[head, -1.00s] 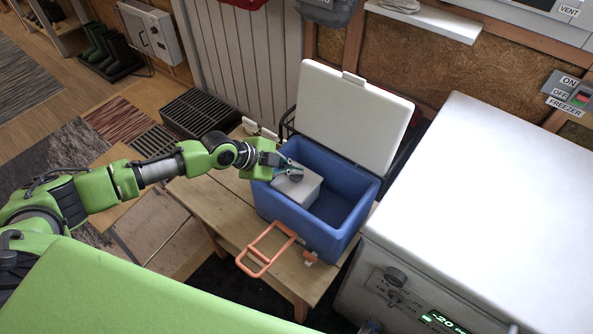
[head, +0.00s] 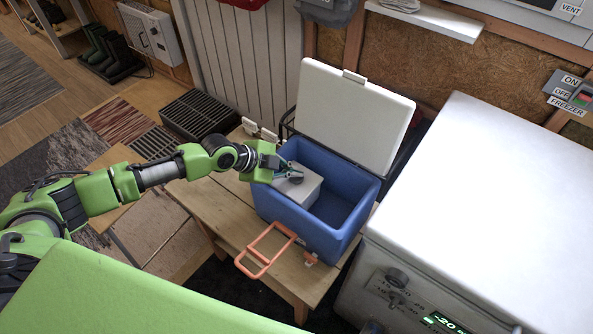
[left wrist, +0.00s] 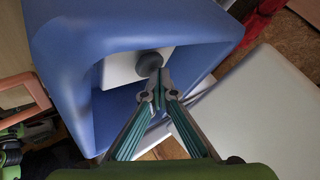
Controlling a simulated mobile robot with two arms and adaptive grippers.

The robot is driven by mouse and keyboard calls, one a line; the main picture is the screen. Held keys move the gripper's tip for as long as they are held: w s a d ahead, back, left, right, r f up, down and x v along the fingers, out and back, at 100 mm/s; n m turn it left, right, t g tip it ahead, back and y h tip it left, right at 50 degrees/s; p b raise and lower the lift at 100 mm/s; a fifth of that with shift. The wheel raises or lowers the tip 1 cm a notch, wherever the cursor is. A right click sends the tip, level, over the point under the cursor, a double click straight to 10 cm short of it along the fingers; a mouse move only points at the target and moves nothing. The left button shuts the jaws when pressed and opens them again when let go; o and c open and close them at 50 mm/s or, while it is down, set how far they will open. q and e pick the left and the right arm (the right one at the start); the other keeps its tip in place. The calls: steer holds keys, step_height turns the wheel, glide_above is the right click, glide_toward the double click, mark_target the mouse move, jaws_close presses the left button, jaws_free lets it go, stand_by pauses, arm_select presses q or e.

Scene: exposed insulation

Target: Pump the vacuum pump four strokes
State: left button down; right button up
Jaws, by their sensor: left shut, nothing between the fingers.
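The vacuum pump seems to be the pale grey box (head: 305,192) inside the blue cooler (head: 312,222), with a dark round knob (head: 296,177) on top. In the left wrist view the box (left wrist: 122,68) and the knob (left wrist: 149,64) show inside the cooler's rim. My left gripper (head: 290,173) reaches over the cooler's left wall. Its fingers (left wrist: 163,76) are shut with nothing between them, and the tips are right beside the knob. I cannot tell whether they touch it. Part of the box is hidden behind the gripper. My right gripper is not in view.
The cooler stands on a wooden table (head: 225,208), its white lid (head: 355,115) open at the back. An orange handle (head: 266,250) sticks out in front. A large white freezer (head: 490,200) stands close on the right. The cooler's right part is empty.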

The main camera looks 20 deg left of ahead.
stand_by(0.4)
arm_select(q)
steer(key=shift+r+p, duration=1.45)
steer(key=shift+r, duration=0.45)
step_height(320, 180, up, 5)
steer(key=p, duration=0.3)
steer(key=shift+p, duration=0.35)
